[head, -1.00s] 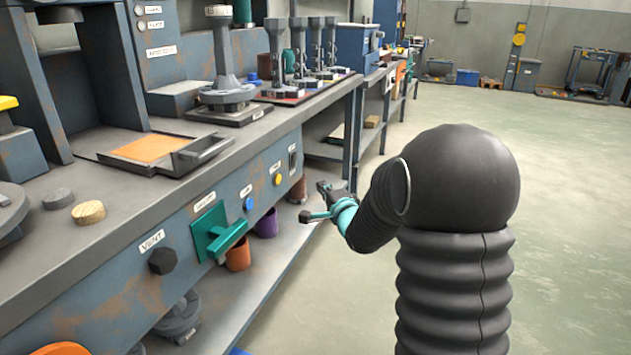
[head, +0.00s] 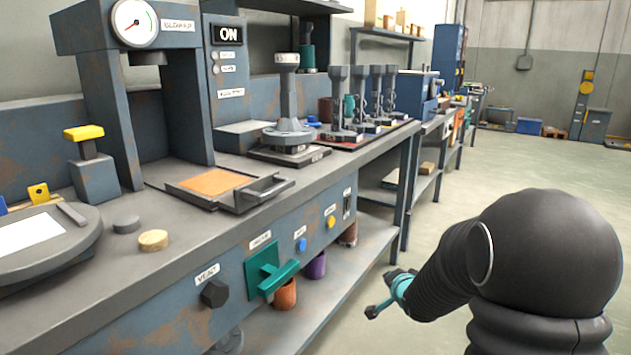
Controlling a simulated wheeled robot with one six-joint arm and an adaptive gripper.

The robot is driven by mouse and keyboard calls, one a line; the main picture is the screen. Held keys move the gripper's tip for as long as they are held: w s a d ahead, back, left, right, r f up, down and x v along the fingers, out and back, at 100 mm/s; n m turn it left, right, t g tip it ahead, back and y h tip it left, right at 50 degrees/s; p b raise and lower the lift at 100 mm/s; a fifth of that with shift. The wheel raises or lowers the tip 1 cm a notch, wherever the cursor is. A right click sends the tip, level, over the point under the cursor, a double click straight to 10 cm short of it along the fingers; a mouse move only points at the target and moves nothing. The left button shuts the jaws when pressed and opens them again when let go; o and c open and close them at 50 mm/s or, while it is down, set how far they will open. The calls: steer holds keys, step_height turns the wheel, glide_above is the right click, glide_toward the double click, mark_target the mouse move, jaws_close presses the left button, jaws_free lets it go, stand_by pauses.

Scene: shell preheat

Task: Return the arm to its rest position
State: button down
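My gripper (head: 385,293) is at the end of my dark arm, with a teal band at its wrist. It is low in the aisle, to the right of the bench front and apart from it. It is small in view, and I cannot tell whether its fingers are open or shut. I see nothing hanging from it. The arm bends down and to the left from a large round black joint at the lower right.
The bench (head: 120,250) runs along the left with an orange-plated tray (head: 262,190) on top. A green handle (head: 272,277) and a black vent knob (head: 215,293) stick out from its front. A panel display (head: 228,34) reads ON. Open floor (head: 530,165) lies to the right.

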steer(key=s+r+n+g+h, duration=0.1)
steer(key=s+n+g, duration=0.65)
steer(key=s, duration=1.35)
steer(key=s+a+r+n+p, duration=0.1)
steer(key=s+a+r, duration=0.2)
steer(key=s+r, duration=0.3)
steer(key=s+a+r+n+p, duration=0.1)
steer(key=s+a+r+n, duration=0.1)
steer(key=s+r, duration=0.4)
steer(key=s, duration=0.4)
steer(key=shift+a+r+t+y, duration=0.25)
steer(key=shift+a+t+y, duration=0.1)
steer(key=shift+a+y, duration=0.05)
steer(key=shift+s, duration=0.1)
